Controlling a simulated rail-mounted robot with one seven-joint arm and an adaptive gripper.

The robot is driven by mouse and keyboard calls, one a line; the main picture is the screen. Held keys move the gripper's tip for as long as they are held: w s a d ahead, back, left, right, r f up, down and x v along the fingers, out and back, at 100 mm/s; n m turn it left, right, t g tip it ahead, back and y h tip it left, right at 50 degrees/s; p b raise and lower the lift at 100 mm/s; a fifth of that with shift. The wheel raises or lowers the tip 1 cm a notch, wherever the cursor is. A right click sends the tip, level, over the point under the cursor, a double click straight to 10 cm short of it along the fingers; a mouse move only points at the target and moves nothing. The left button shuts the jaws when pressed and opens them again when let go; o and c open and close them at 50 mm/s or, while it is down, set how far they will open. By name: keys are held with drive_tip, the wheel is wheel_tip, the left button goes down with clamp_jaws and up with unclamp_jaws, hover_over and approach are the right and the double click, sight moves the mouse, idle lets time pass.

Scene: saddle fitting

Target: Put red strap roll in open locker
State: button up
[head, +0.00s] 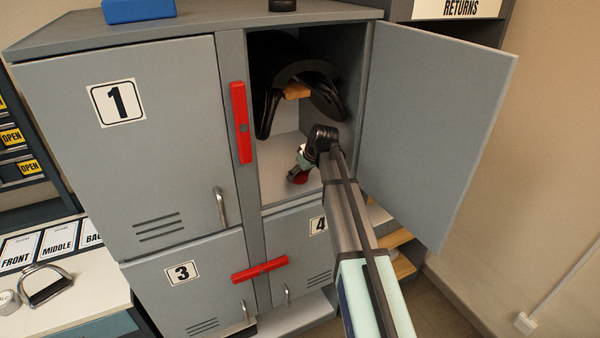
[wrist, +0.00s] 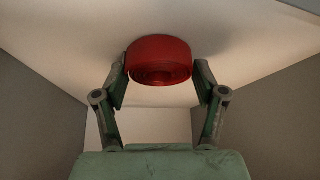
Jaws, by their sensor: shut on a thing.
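The red strap roll (wrist: 158,60) is between the two fingers of my gripper (wrist: 160,78) in the wrist view, and the fingers are shut on it. In the head view the roll (head: 298,177) shows as a small red patch low in the open locker (head: 279,190), just above its floor near the front. My gripper (head: 300,168) reaches into this locker from the front right. The locker's door (head: 435,130) is swung wide open to the right. I cannot tell whether the roll touches the locker floor.
A black saddle (head: 305,82) hangs on a wooden rack in the upper part of the open locker. Lockers 1 (head: 120,160), 3 (head: 190,290) and 4 (head: 305,240) are shut. A red bar (head: 241,122) is on the post left of the opening. A stirrup (head: 46,287) lies on the left counter.

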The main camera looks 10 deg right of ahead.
drive_tip(key=shift+f, duration=0.15)
drive_tip(key=o, duration=1.3)
drive_tip(key=shift+c, duration=0.2)
drive_tip(key=b+v, duration=0.3)
drive_tip(key=v, duration=0.9)
drive_tip(key=shift+r, duration=0.2)
